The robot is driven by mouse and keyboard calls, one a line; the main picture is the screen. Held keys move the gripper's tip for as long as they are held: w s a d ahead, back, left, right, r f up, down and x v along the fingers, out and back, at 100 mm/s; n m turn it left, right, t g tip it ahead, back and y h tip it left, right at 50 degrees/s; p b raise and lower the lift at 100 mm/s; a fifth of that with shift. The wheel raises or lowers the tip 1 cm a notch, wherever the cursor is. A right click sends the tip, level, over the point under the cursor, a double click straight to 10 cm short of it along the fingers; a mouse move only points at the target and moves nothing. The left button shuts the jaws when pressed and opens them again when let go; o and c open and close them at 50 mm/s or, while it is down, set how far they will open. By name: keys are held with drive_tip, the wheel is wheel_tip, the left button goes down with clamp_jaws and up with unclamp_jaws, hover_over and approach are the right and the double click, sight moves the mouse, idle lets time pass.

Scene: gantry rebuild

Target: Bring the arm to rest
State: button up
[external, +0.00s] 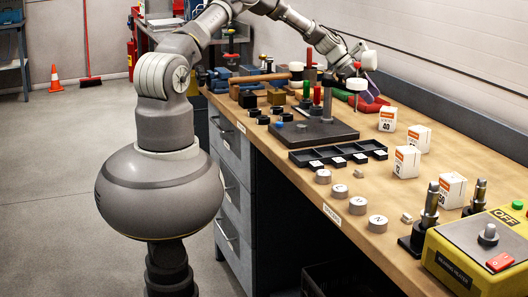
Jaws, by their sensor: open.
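My arm reaches out over the workbench (300,190) from the left. My gripper (362,92) is near the back of the bench, above and just behind the dark flat plate (335,133) with upright posts. The gripper is small in this view, and its fingers are partly lost against the things around it. It is open, and I see nothing held in it.
White boxes (406,162) stand along the right side of the bench. Metal discs (358,205) line the front edge beside a black divided tray (299,157). A yellow heater (462,262) stands at the near right. Tools crowd the far end. The left floor is mostly clear.

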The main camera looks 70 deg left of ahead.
drive_tip(key=shift+s+a+r, duration=0.2)
drive_tip(key=shift+s+r, duration=0.05)
drive_tip(key=s+d+r+n+t+y+b, duration=0.1)
drive_tip(key=s+d+r+y, duration=0.1)
drive_tip(key=r, duration=0.8)
drive_tip(key=s+d+r+n+t+y+b, duration=0.1)
drive_tip(key=d+r+y, duration=0.15)
drive_tip(key=r, duration=0.85)
drive_tip(key=s+d+r+n+t+y, duration=0.1)
drive_tip(key=s+d+r, duration=0.15)
drive_tip(key=r, duration=0.75)
drive_tip(key=s+d+r+n+t+b, duration=0.1)
drive_tip(key=s+d+r+n+t, duration=0.1)
drive_tip(key=s+r, duration=0.7)
drive_tip(key=s+d+r+n+t+b, duration=0.1)
drive_tip(key=s+d+r+n+t, duration=0.2)
drive_tip(key=s+r, duration=0.7)
wheel_tip(320, 180, up, 5)
drive_tip(key=shift+r+n+t+y, duration=0.1)
drive_tip(key=shift+n+t+y, duration=0.35)
drive_tip(key=shift+n+t, duration=0.05)
